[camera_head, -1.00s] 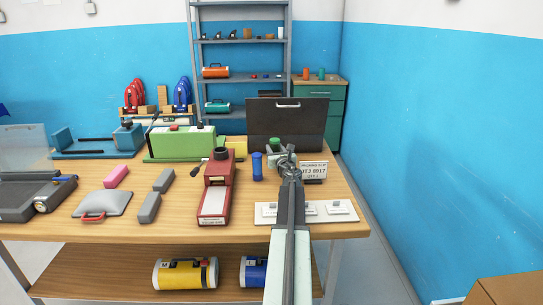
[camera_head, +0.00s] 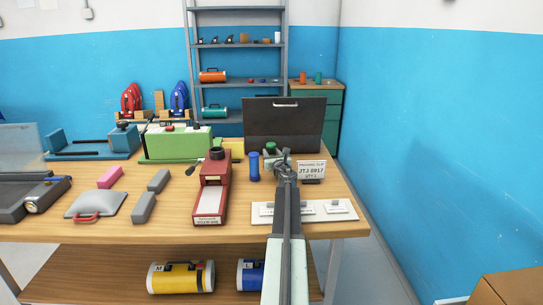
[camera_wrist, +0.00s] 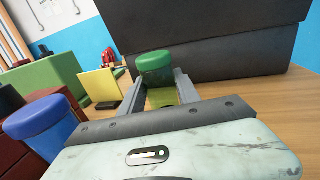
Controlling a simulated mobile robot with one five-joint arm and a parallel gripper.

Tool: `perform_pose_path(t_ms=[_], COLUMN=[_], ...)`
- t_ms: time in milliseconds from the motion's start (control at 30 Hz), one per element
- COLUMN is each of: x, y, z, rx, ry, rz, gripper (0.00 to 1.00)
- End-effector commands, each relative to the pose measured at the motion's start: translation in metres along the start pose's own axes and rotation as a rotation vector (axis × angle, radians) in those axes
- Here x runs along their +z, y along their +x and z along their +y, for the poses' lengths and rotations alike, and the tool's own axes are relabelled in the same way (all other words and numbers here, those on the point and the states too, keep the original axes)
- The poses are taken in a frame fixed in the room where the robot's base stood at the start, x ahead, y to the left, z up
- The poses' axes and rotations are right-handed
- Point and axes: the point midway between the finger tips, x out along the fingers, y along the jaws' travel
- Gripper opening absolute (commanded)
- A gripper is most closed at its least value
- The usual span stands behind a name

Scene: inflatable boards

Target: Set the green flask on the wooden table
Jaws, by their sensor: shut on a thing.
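The green flask, with its ridged green cap (camera_head: 271,147), is upright between the jaws of my gripper (camera_head: 279,160). In the wrist view the cap (camera_wrist: 155,62) stands above the jaws, which are shut on the yellowish-green body (camera_wrist: 162,97). The wooden table (camera_head: 170,218) lies beneath, and its bare top (camera_wrist: 225,92) also shows in the wrist view. The flask is low over the table's right part, in front of a dark case. Its base is hidden, so I cannot tell whether it touches the top.
The dark case (camera_head: 285,126) stands close behind the flask. A blue flask (camera_head: 254,166) and a red device (camera_head: 212,187) are to the left. A white sign (camera_head: 311,170) is close on the right, and a white panel (camera_head: 326,211) lies in front. Bare wood shows around the sign.

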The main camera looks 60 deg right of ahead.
Motion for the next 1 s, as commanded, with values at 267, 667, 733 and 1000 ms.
perform_pose_path(t_ms=[267,667,733,1000], x=[-0.001,0.002,0.002,0.002], y=[0.0,-0.04,-0.059,-0.112], z=[-0.001,0.0,0.001,0.0], rx=[-0.001,-0.002,-0.003,-0.002], ry=[0.0,0.0,0.0,0.0], rz=[0.0,0.0,0.0,0.0], gripper=[0.61,0.61,0.61,0.61])
